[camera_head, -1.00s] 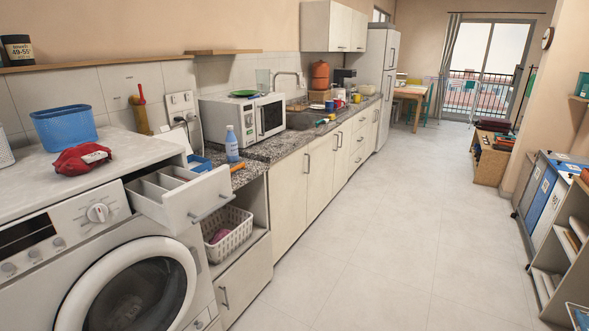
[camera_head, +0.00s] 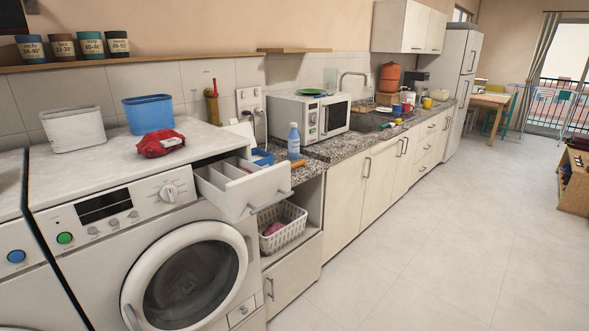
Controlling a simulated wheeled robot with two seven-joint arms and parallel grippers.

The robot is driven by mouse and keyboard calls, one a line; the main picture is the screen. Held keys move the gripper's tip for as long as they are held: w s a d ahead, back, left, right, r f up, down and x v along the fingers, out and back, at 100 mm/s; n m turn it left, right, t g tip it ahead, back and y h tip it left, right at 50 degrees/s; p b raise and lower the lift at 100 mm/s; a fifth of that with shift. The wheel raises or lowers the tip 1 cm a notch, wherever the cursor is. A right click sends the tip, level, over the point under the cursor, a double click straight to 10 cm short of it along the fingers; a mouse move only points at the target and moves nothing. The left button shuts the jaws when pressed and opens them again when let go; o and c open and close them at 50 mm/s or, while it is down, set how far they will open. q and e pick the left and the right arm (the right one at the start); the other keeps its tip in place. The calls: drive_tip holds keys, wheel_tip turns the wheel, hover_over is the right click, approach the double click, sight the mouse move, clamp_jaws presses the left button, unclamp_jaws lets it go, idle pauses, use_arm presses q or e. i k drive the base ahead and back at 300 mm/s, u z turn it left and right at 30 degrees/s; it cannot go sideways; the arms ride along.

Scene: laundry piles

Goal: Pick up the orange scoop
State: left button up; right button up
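A small orange object (camera_head: 299,164), which looks like the handle of the orange scoop, lies on the granite counter beside the blue-capped bottle. The open detergent drawer in front hides part of it, so its full shape does not show. The drawer (camera_head: 243,190) sticks out of the washing machine and has several compartments. Neither of my grippers shows in the head view.
The washing machine (camera_head: 70,180) carries a blue basket (camera_head: 149,115), a white basket (camera_head: 73,127) and a red bag (camera_head: 160,143). The bottle (camera_head: 294,142) stands before the microwave (camera_head: 309,117). A laundry basket (camera_head: 283,228) sits below. The floor (camera_head: 430,250) at right is clear.

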sight(303, 163)
drive_tip(key=z, duration=0.35)
drive_tip(key=i, duration=1.15)
drive_tip(key=z, duration=0.2)
